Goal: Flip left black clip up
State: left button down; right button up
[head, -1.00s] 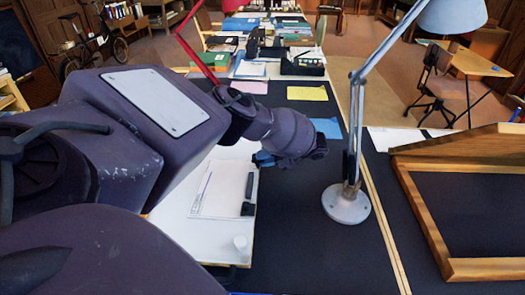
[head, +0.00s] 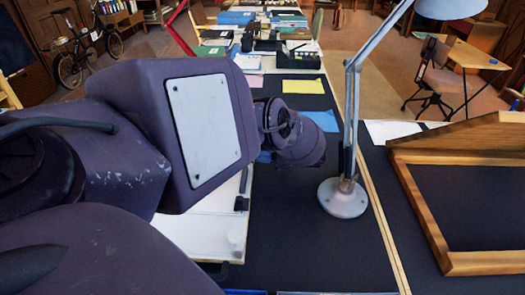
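A white drafting board (head: 205,232) lies on the dark table, its upper part covered by my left arm. A small black clip (head: 241,204) shows at the board's right edge, with a thin dark bar (head: 244,180) just above it. I cannot tell whether this is the left clip, or whether its lever is up or down. My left arm reaches over the board from the left, its wrist above and to the right of the black clip. The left gripper's fingers are hidden behind the wrist. My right gripper is not in view.
A grey desk lamp (head: 343,199) stands on the table right of my wrist. A wooden-framed board (head: 420,205) is at the right. A small white cylinder (head: 235,241) is near the board's lower right corner. Dark tabletop between board and lamp is clear.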

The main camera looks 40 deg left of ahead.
pick_arm(q)
jog(key=shift+f, duration=0.1)
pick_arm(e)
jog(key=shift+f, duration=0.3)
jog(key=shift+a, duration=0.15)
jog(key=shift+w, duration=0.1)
pick_arm(q)
jog(key=c, duration=1)
grip_release()
jog(key=shift+c, duration=0.2)
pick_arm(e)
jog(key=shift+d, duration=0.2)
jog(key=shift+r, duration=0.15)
pick_arm(q)
jog(key=shift+s+a+r+t+h+p, duration=0.1)
jog(key=shift+r+t+h+p, duration=0.25)
jog(key=shift+p, duration=0.2)
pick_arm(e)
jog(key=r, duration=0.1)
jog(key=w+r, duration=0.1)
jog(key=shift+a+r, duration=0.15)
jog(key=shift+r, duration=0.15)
pick_arm(q)
jog(key=shift+t+h, duration=0.25)
jog(key=shift+h, duration=0.1)
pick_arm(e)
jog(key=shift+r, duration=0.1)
